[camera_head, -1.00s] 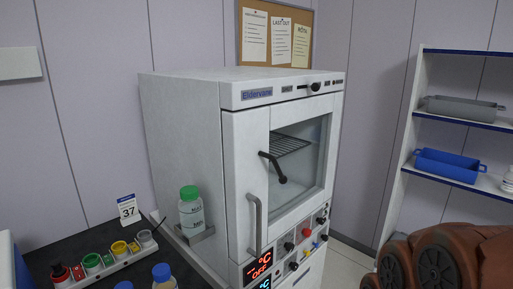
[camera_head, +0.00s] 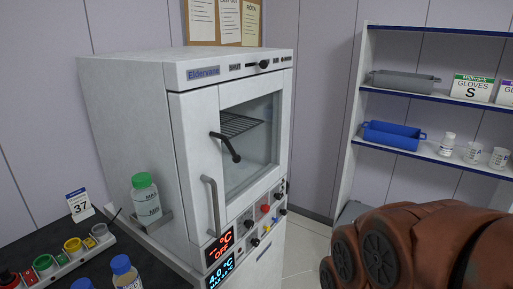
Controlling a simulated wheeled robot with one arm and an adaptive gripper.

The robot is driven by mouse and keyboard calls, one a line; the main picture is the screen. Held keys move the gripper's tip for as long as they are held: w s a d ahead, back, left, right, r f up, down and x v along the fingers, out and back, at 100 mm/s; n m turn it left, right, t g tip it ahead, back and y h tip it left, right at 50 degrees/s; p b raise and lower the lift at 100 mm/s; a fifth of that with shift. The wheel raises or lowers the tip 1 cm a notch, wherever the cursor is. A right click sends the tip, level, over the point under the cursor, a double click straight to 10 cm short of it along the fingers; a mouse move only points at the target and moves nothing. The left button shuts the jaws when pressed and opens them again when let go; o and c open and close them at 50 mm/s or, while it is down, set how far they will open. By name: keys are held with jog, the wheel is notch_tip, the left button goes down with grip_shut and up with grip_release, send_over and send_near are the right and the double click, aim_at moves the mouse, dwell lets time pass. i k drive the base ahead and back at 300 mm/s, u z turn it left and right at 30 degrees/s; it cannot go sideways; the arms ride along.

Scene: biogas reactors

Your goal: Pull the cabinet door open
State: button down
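The white cabinet (camera_head: 120,110) stands left of the middle, with the name Eldervane on its top front. Its door (camera_head: 197,125) is shut and has a glass window (camera_head: 262,155) with a wire rack behind it. A grey vertical bar handle (camera_head: 212,205) sits on the left part of the door. A dark lever (camera_head: 226,146) lies above it, across the window's left edge. A reddish-brown arm with dark round joint caps, mine, fills the lower right, apart from the cabinet. My gripper's fingers are not in view.
A bottle with a green cap (camera_head: 147,198) sits in a holder on the cabinet's left side. A shelf (camera_head: 364,95) with trays and jars stands at right. Some floor (camera_head: 310,240) shows between.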

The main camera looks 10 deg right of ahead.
aim_at(195, 112)
jog(key=z, duration=0.45)
jog(key=k, duration=1)
jog(key=u, duration=0.35)
jog(key=i, duration=0.6)
jog(key=u, duration=0.4)
